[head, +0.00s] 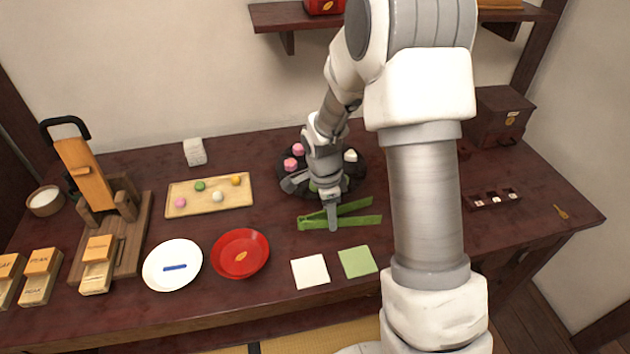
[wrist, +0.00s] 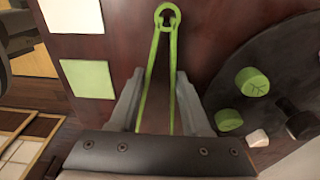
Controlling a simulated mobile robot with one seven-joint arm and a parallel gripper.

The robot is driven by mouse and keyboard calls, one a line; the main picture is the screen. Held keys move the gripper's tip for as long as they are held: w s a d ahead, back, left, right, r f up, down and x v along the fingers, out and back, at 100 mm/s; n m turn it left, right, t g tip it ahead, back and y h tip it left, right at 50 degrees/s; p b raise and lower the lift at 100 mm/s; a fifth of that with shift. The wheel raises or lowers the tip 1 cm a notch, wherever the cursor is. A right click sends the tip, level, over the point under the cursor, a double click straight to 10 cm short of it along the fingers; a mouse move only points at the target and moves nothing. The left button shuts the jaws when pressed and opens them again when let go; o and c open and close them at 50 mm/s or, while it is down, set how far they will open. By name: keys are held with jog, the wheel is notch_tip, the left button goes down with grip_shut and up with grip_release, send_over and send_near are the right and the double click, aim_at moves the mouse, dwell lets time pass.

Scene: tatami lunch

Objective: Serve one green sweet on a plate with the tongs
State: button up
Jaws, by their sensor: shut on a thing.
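My gripper (head: 333,212) is low over the table, shut on the green tongs (head: 355,220), one finger outside each arm. In the wrist view my gripper (wrist: 157,88) straddles the tongs (wrist: 154,55), whose ring end is at the top. I cannot tell whether the tongs touch the table. Two green sweets (wrist: 252,82) show on the dark round tray (wrist: 225,62), mostly hidden by my arm in the head view. Another green sweet (head: 200,185) is on a wooden board (head: 188,211). A white plate (head: 188,284) with a blue bar and a red plate (head: 257,262) are at front left.
A white square (head: 310,271) and a green square (head: 357,262) lie in front of the tongs. A wooden stand (head: 88,180) and small labelled boxes (head: 40,275) are at left. A small dark tray (head: 490,199) is at right. Pink sweets (head: 291,164) share the round tray.

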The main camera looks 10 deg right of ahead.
notch_tip(320, 180, up, 10)
jog(key=p, duration=0.5)
jog(key=shift+p, duration=0.4)
